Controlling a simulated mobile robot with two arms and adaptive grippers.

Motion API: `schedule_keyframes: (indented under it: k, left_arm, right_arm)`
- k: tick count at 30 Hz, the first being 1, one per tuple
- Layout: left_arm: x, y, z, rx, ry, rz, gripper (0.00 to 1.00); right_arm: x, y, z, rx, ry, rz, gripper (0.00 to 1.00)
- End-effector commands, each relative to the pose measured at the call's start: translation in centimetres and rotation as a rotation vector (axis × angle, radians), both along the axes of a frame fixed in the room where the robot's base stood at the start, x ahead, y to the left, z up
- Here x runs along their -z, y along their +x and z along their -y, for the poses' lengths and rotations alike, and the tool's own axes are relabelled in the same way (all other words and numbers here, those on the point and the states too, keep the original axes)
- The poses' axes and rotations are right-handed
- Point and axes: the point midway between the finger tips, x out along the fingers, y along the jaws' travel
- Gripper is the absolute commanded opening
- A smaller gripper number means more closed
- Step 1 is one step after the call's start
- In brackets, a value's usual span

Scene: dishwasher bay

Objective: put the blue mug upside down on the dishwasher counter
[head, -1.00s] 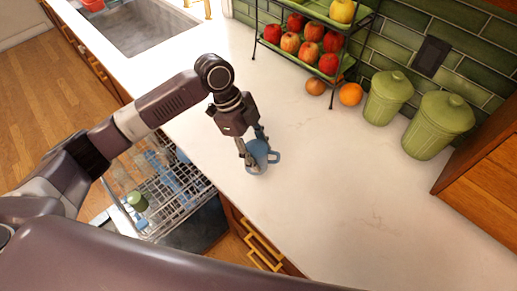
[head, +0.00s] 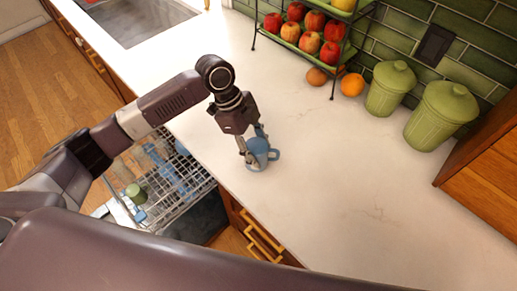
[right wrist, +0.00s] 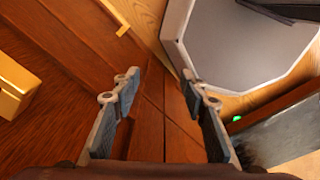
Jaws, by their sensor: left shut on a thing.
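The blue mug (head: 261,159) is at the white counter (head: 330,180), close to its front edge above the dishwasher, with its handle pointing right in the head view. My left gripper (head: 255,147) reaches down from above and is shut on the mug, its fingers at the mug's sides. The mug appears to touch the counter, but the fingers cover part of it and I cannot tell for sure which way up it is. My right gripper (right wrist: 163,90) shows in the right wrist view with its fingers apart and nothing between them, over wooden surfaces.
The open dishwasher rack (head: 178,185) with a green cup (head: 136,193) lies below the counter at left. A fruit stand (head: 312,30), an orange (head: 352,85) and two green canisters (head: 440,115) stand at the back. The counter right of the mug is clear.

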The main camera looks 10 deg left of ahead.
Motion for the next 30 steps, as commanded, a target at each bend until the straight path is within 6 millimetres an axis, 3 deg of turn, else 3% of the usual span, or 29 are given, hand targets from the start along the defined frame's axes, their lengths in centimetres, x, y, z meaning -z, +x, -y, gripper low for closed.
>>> schedule_keyframes:
  k: [14, 15, 20, 30]
  left_arm:
    - [0.96, 0.01, 0.04, 0.000, -0.001, 0.001, 0.21]
    - [0.94, 0.03, 0.05, 0.000, -0.001, 0.001, 0.47]
    - [0.93, 0.02, 0.03, 0.000, -0.001, 0.001, 0.65]
    - [0.73, 0.04, -0.13, 0.000, 0.001, 0.000, 0.66]
  right_arm:
    - [0.31, 0.02, -0.01, 0.000, 0.000, 0.000, 0.40]
    - [0.29, 0.01, -0.01, 0.000, 0.000, 0.000, 0.40]
    - [0.28, 0.03, 0.00, 0.000, 0.000, 0.000, 0.40]
    - [0.29, 0.05, 0.25, -0.001, -0.003, 0.001, 0.40]
